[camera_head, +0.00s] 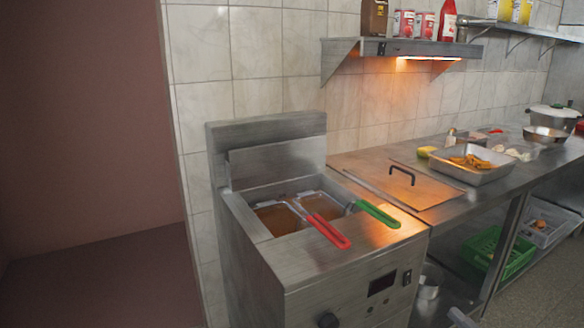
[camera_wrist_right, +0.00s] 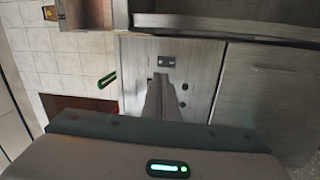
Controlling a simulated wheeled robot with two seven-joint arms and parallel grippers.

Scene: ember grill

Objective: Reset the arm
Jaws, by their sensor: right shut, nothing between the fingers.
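My right gripper (camera_wrist_right: 162,85) shows in the right wrist view, its two fingers together with nothing between them. They point toward a steel front panel (camera_wrist_right: 200,60) with a small dark display and knobs. In the head view only a small grey part of my right gripper (camera_head: 461,317) shows at the bottom edge, right of the fryer (camera_head: 270,250). It appears apart from the fryer and the counter. The rest of my right arm is out of the head view. My left gripper is in neither view.
The fryer holds two baskets, with a red handle (camera_head: 328,231) and a green handle (camera_head: 377,213) over its front. The steel counter (camera_head: 350,168) carries a metal tray (camera_head: 493,172) of food. A shelf (camera_head: 425,48) with bottles and cans hangs above. A green crate (camera_head: 482,246) sits below.

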